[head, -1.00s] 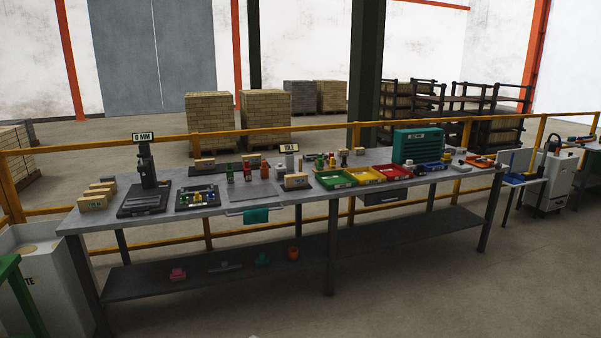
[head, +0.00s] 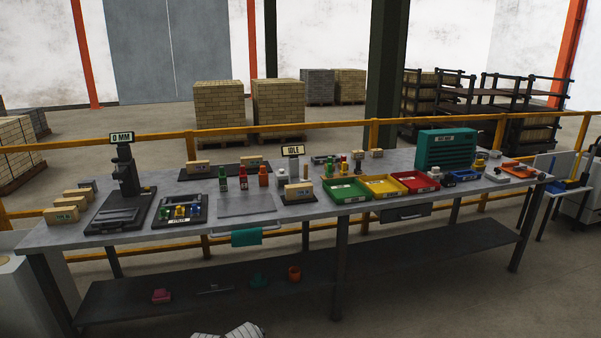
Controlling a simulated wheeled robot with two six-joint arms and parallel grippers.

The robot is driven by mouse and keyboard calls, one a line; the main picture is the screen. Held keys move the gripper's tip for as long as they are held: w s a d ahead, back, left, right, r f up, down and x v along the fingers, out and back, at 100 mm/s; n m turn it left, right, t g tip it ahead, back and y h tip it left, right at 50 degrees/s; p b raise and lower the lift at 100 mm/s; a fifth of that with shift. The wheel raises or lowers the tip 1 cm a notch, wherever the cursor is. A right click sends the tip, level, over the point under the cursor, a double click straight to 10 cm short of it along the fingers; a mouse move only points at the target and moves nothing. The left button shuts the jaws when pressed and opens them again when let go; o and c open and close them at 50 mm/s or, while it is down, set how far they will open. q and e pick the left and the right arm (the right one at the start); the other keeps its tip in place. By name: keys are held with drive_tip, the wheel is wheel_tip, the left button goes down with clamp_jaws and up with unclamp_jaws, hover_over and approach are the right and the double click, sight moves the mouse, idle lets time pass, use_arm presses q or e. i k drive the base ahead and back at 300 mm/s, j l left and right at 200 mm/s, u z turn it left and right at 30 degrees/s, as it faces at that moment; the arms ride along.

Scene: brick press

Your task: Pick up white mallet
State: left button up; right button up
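I cannot pick out the white mallet for certain at this size. A small white object (head: 282,173) stands on the workbench (head: 345,205) just behind a tan brick, beside a thin brown upright piece (head: 305,172). Another small white object (head: 435,173) is at the right end of the red tray. Neither shape is clear enough to call a mallet.
The bench carries a press (head: 124,180) marked 0 MM, an IDLE sign (head: 292,150), bottles, bricks, a green tray (head: 346,197), a yellow tray (head: 383,193), a red tray (head: 416,188) and a teal drawer cabinet (head: 446,150). A lower shelf (head: 380,264) holds small items. A yellow rail (head: 330,128) runs behind.

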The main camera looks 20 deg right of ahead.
sight(306, 179)
drive_tip(key=i+l+u, duration=0.1)
drive_tip(key=i+l, duration=0.75)
drive_tip(key=i+l+u, duration=0.15)
drive_tip(key=i+l, duration=0.25)
drive_tip(key=l, duration=0.15)
drive_tip(key=i+l, duration=0.4)
drive_tip(key=l, duration=0.15)
drive_tip(key=u, duration=0.05)
